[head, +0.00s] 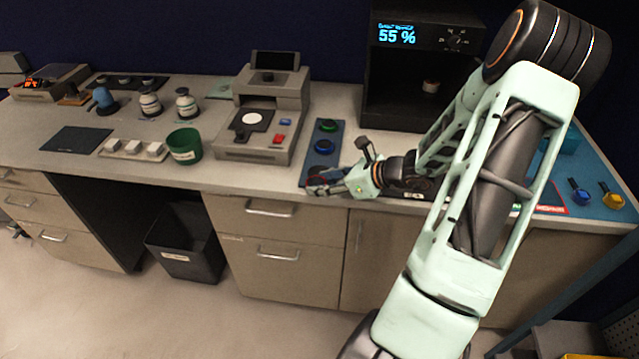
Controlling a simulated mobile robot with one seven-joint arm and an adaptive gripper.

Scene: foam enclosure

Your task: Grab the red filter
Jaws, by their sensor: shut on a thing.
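A dark blue tray (336,135) lies on the counter left of my forearm. In it a green round filter (327,125) sits at the far end, with a blue round filter (325,145) in front of it. My gripper (318,186) is over the near end of this tray, its fingers pointing left. It is shut on the red filter (314,181), of which only a little red shows between and beside the fingers. The fingers hide the rest, and I cannot tell whether it is clear of the tray.
A grey instrument (262,149) with a red button stands just left of the tray. A dark oven-like box (420,75) reading 55 % stands behind. A green cup (184,146) is further left. A blue mat (590,212) with small coloured items lies at right.

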